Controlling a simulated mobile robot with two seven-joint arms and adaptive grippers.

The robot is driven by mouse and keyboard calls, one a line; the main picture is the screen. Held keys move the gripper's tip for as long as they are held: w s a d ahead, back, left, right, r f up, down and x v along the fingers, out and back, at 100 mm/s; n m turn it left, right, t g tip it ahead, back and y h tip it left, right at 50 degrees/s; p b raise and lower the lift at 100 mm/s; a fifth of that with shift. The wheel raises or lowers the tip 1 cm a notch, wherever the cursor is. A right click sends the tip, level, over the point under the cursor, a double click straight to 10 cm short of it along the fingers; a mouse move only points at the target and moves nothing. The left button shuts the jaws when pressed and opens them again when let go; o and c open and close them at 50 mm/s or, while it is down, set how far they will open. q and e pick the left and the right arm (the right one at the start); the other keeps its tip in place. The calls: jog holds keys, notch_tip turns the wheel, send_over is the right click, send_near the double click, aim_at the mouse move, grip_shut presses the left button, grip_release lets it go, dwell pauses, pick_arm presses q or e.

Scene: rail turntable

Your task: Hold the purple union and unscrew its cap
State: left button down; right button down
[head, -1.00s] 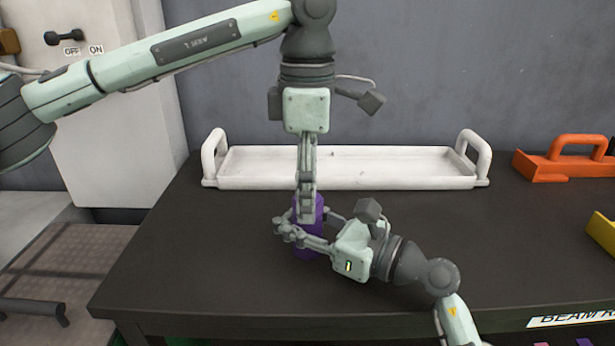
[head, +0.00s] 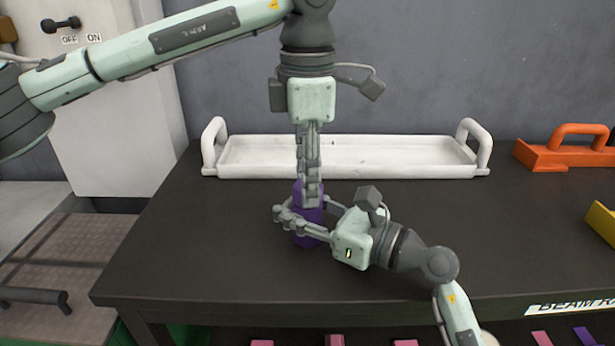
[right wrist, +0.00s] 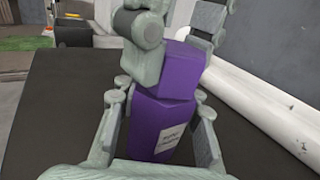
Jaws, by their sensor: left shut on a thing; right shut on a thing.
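The purple union stands upright above the dark table; its body (head: 308,239) shows below the grippers in the head view. In the right wrist view the body (right wrist: 155,112) carries a white label, and the cap (right wrist: 165,72) sits on top, turned at an angle to the body. My left gripper (head: 311,198) points straight down and is shut on the cap from above. My right gripper (head: 306,213) comes in from the right, its fingers shut around the body's sides. The fingers hide part of the union. I cannot tell whether its base touches the table.
A white tray (head: 345,172) with two end handles lies along the table's back. An orange handled piece (head: 566,152) and a yellow piece (head: 603,230) are at the right. The dark tabletop (head: 195,250) is clear left of the union. A wall stands behind.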

pick_arm(q)
jog(key=n, duration=0.3)
jog(key=shift+n, duration=0.4)
jog(key=n, duration=0.4)
jog(key=shift+n, duration=1)
jog(key=n, duration=0.3)
jog(key=shift+n, duration=1.5)
